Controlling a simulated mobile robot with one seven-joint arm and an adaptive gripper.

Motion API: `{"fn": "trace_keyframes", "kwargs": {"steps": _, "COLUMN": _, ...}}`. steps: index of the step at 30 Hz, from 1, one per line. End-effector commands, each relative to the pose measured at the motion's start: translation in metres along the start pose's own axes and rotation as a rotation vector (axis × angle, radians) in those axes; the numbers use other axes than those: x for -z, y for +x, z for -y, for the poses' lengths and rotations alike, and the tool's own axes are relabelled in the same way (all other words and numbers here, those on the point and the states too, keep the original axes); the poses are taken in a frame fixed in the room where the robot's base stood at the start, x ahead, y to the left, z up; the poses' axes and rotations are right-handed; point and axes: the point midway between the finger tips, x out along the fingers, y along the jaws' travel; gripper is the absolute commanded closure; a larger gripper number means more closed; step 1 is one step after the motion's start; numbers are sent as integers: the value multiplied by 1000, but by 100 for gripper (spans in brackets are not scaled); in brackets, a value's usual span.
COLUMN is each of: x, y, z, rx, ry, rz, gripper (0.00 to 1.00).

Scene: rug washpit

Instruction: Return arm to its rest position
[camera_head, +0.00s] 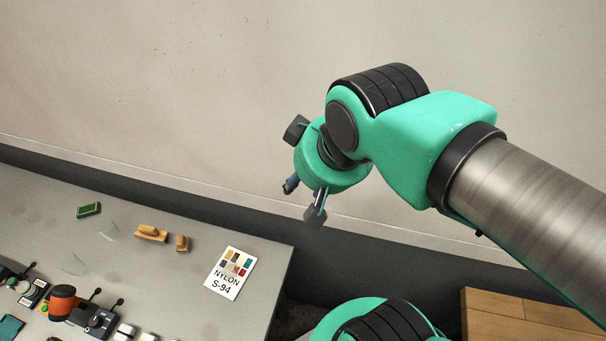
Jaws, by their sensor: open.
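My gripper (305,172) is at the end of my green and grey arm, right of the middle of the head view. Its two dark fingertips are spread wide apart, one at upper left and one below. It is open, and I see nothing between the fingers. It appears in front of the pale wall and the dark band at the wall's foot, beyond the right end of the grey table (130,270). It touches nothing that I can see.
On the table are a card reading NYLON S-94 (230,273), wooden brushes (151,233), a green block (88,210) and an orange-red item (62,303) among control devices. A wooden surface (530,318) stands at lower right. The pale wall (180,90) fills the back.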

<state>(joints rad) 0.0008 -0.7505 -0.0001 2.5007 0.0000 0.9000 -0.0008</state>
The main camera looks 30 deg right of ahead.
Motion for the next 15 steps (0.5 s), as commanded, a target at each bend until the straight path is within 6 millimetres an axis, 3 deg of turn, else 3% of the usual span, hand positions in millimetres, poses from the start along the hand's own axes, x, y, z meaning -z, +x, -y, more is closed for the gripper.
{"fn": "trace_keyframes", "kwargs": {"steps": 5, "x": -3, "y": 6, "z": 0, "rx": 0, "ry": 0, "rz": 0, "gripper": 60}}
{"fn": "trace_keyframes", "kwargs": {"steps": 15, "x": -24, "y": 45, "z": 0, "rx": 0, "ry": 0, "rz": 0, "gripper": 60}}
